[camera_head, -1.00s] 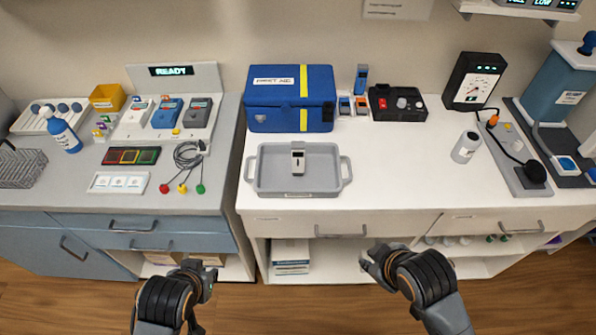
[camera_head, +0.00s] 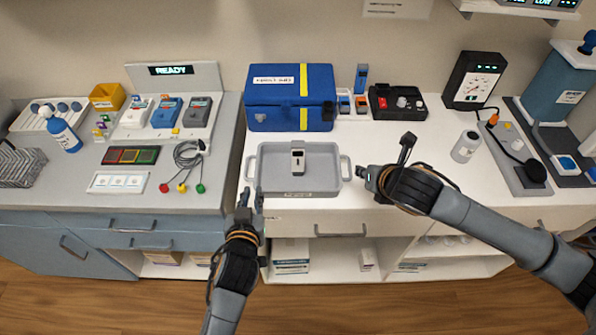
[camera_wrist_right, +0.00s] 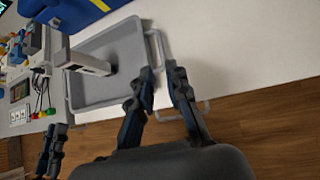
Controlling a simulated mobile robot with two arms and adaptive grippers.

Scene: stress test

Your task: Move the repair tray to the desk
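The grey repair tray (camera_head: 268,182) lies on the white counter, with a side handle at each end. A small grey device (camera_head: 298,158) stands in it. My left gripper (camera_head: 251,193) is open, its fingertips close to the near end of the tray's left handle (camera_head: 249,170). My right gripper (camera_head: 384,158) is open beside the tray's right handle (camera_head: 346,168). In the right wrist view the right gripper's fingers (camera_wrist_right: 161,70) are apart, near the end of that handle (camera_wrist_right: 153,42); contact cannot be told. The tray (camera_wrist_right: 88,98) and device (camera_wrist_right: 85,64) show there too.
The grey desk (camera_head: 60,190) at left holds probes, a "READY" panel (camera_head: 172,75) and a blue bottle (camera_head: 64,132). Its front edge is fairly clear.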

